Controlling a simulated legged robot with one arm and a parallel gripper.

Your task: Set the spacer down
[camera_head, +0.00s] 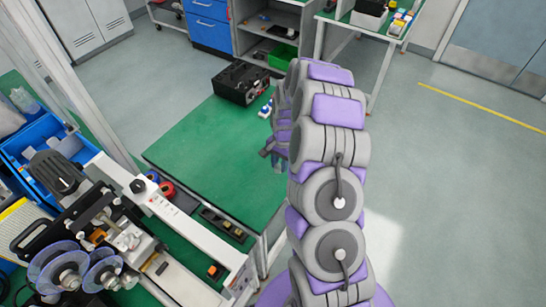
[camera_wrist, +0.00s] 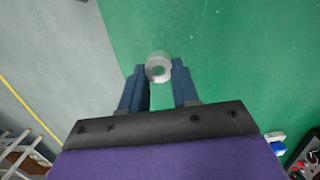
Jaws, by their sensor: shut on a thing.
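The spacer (camera_wrist: 158,66) is a small pale grey ring with a hole through it, seen in the wrist view between my fingertips. My gripper (camera_wrist: 158,74) is shut on it, with one dark blue finger on each side. Behind the ring lies the green table top (camera_wrist: 225,50), and I cannot tell how far above it the spacer is. In the head view my gripper (camera_head: 266,152) shows small at the right part of the green table top (camera_head: 210,150), partly hidden by my arm. The spacer cannot be made out there.
A black device (camera_head: 241,82) stands at the table's far edge, with a small blue and white item (camera_head: 266,108) near it. The table's middle is clear.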

